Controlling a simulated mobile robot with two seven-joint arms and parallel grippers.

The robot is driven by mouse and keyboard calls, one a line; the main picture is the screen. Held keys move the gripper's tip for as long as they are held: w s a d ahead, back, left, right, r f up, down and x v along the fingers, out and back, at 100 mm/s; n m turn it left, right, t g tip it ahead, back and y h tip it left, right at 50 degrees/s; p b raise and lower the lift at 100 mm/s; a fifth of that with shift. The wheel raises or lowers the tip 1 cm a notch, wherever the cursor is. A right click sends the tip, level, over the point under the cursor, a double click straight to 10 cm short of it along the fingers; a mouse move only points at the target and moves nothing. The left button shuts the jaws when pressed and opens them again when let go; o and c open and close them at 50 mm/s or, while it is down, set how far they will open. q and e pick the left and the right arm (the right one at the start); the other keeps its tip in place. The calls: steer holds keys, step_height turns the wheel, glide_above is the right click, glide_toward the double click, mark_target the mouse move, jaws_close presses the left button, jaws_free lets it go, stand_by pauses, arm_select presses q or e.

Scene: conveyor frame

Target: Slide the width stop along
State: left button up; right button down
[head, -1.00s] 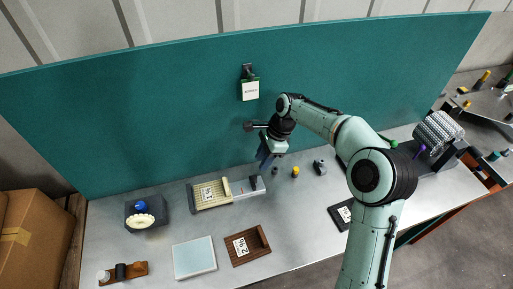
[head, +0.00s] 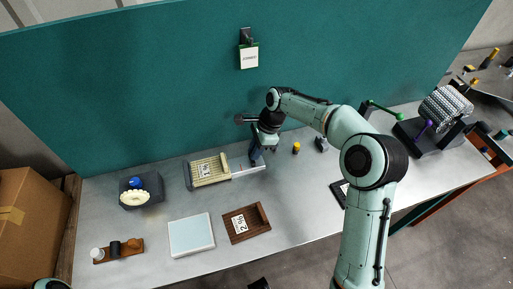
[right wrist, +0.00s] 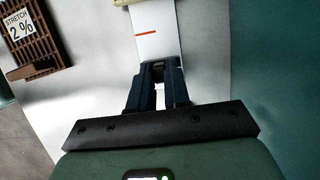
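The width stop is a small dark block on the pale rail (head: 248,171) right of the cream ruled board (head: 210,170); my right gripper (head: 256,158) now hides it in the head view. The right gripper points down at the rail. In the right wrist view its two dark fingers (right wrist: 159,70) stand over the white rail (right wrist: 156,42) with its red line. A dark piece, likely the width stop, shows between the tips; whether they press on it is unclear. A dark piece at the bottom edge, likely my left gripper (head: 260,284), is mostly cut off.
A brown slotted tray (head: 262,216) marked 2% and a pale blue pad (head: 191,235) lie in front. A dark box with a blue knob (head: 138,181) stands left. A yellow-topped peg (head: 296,148) stands right of the gripper. The teal panel (head: 150,100) rises behind.

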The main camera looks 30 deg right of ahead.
steer(key=shift+a, duration=0.1)
steer(key=shift+w+a+r+p, duration=0.1)
steer(key=shift+w+a+p, duration=0.2)
steer(key=shift+a, duration=1)
steer(key=shift+w+a+r+p, duration=0.15)
steer(key=shift+w+a, duration=0.25)
steer(key=shift+a, duration=0.85)
steer(key=shift+w+a+f+p, duration=0.1)
steer(key=shift+w+a+p, duration=0.25)
steer(key=shift+a, duration=0.95)
steer(key=c, duration=1)
jaws_free()
steer(key=shift+s+d, duration=0.1)
steer(key=p+v, duration=0.1)
steer(key=v, duration=1.2)
steer(key=shift+p, duration=0.35)
steer(key=shift+s+d+r, duration=0.1)
